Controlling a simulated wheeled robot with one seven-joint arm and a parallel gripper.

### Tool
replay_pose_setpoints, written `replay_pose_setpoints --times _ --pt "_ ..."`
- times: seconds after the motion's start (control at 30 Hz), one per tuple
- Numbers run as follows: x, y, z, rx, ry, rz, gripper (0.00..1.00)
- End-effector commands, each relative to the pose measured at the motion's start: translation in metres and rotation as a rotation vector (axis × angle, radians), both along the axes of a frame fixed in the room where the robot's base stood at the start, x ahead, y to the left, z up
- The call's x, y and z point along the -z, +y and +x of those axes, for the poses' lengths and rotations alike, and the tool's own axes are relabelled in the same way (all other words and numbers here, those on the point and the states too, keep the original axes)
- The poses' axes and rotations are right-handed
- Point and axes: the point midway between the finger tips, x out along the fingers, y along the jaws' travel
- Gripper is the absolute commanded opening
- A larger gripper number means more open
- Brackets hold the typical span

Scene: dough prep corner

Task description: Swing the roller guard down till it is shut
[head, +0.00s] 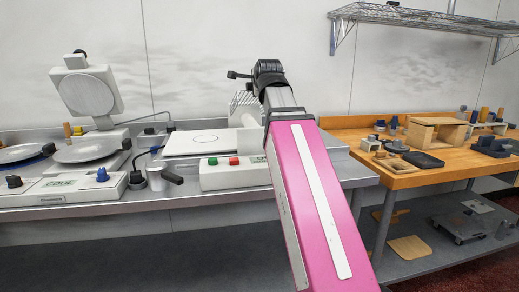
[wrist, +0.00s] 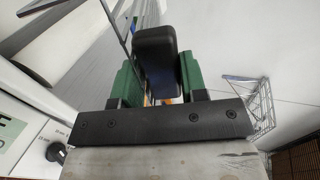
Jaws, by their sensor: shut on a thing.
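The dough sheeter (head: 215,172) stands on the steel counter, with a flat white bed and a front panel with green and red buttons. Its white slatted roller guard (head: 243,104) stands raised behind my arm, which hides its right part. My gripper (head: 268,68) is high above the machine. In the wrist view my gripper (wrist: 160,80) has its green fingers on both sides of a dark rounded handle (wrist: 155,45), shut on it. How the handle joins the guard is hidden.
A waffle-type iron (head: 85,90) with its lid up and round plates stand at the left. A wooden bench (head: 410,175) with small items is at right, under a wire shelf (head: 420,18).

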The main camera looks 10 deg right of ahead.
Motion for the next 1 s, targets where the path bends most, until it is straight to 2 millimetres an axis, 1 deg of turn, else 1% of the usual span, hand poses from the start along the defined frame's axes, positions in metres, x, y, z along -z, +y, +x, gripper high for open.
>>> replay_pose_setpoints --times 0.03,0.1,0.53,0.67,0.9,0.93,0.97,1.0 --pt "0.006 0.000 -0.002 0.000 -0.009 0.000 0.11" --pt "0.011 0.000 -0.003 0.000 -0.025 0.000 0.11" --pt "0.040 0.000 -0.013 0.000 -0.121 0.000 0.11" --pt "0.043 0.000 -0.014 0.000 -0.136 0.000 0.11" --pt "0.043 0.000 -0.014 0.000 -0.138 0.000 0.11" --pt "0.043 0.000 -0.014 0.000 -0.138 0.000 0.46" --pt "0.043 0.000 -0.014 0.000 -0.138 0.000 0.56" --pt "0.043 0.000 -0.014 0.000 -0.138 0.000 0.62"
